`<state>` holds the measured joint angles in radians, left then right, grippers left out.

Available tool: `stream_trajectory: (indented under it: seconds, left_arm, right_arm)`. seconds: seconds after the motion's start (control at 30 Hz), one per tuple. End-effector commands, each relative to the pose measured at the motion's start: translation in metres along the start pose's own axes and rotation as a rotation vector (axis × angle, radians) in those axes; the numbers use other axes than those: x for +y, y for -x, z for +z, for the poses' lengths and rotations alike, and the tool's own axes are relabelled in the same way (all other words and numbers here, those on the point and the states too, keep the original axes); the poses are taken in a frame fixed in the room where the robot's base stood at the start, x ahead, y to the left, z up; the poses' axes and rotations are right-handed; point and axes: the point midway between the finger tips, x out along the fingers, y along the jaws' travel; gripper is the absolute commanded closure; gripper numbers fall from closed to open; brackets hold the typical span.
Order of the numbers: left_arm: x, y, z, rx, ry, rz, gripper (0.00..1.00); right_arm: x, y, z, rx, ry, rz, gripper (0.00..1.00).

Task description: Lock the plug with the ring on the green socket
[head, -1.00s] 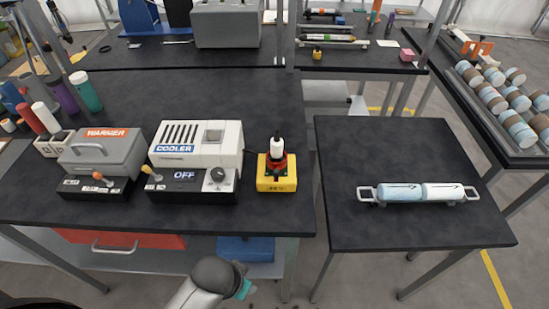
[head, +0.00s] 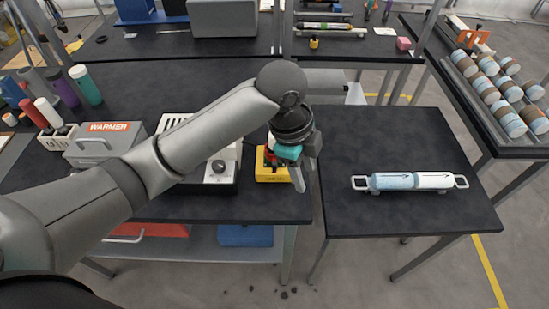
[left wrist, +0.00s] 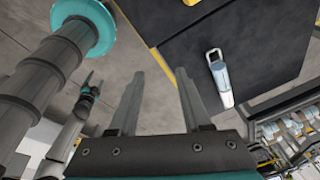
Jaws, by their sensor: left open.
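The yellow base (head: 268,176) stands near the right front edge of the left table in the head view. A bit of the red ring (head: 268,156) and the white plug (head: 271,141) shows above it, behind my left gripper. The green socket is hidden there, so I cannot tell how the ring sits. My left gripper (head: 298,182) hangs in front and to the right of the base, its fingers pointing down. In the left wrist view its fingers (left wrist: 158,82) are apart with nothing between them. My right gripper (left wrist: 91,84) seems to show small at the left of that view, its opening unclear.
The cooler (head: 220,170), partly behind my left arm, and the warmer (head: 92,145) stand left of the base. A side table (head: 400,220) on the right holds a blue-and-white cylinder with handles (head: 410,181). A gap lies between the tables.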

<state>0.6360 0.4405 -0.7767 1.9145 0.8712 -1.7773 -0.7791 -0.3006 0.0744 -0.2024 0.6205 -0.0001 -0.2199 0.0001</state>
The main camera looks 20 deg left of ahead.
Motion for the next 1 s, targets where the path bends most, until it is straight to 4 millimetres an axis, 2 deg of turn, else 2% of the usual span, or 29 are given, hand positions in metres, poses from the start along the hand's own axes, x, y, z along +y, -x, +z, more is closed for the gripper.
stream_trajectory:
  seconds: [0.03, 0.3, 0.43, 0.57, 0.67, 0.77, 1.0]
  left_arm:
    - [-0.011, 0.011, 0.008, -0.032, -0.049, 0.01, 0.52]
    - [-0.042, 0.065, 0.047, -0.141, -0.254, 0.103, 0.52]
    - [-0.051, 0.087, 0.06, -0.166, -0.3, 0.134, 0.52]
    - [-0.054, 0.097, 0.066, -0.174, -0.321, 0.15, 0.52]
    - [-0.054, 0.096, 0.068, -0.176, -0.326, 0.155, 0.52]
    - [-0.052, 0.085, 0.07, -0.174, -0.326, 0.157, 0.52]
    - [-0.046, 0.037, 0.079, -0.175, -0.323, 0.157, 0.52]
  right_arm:
    - [0.0, 0.0, 0.0, -0.001, 0.0, 0.0, 0.29]
    - [0.003, 0.0, 0.001, -0.002, 0.001, 0.004, 0.29]
    - [0.004, 0.0, 0.001, -0.002, 0.001, 0.006, 0.29]
    - [0.005, 0.0, 0.002, -0.003, 0.0, 0.006, 0.29]
    - [0.005, 0.0, 0.002, -0.003, 0.0, 0.007, 0.29]
    - [0.005, -0.001, 0.002, -0.003, -0.001, 0.007, 0.29]
    - [0.005, -0.005, 0.002, -0.002, -0.001, 0.007, 0.29]
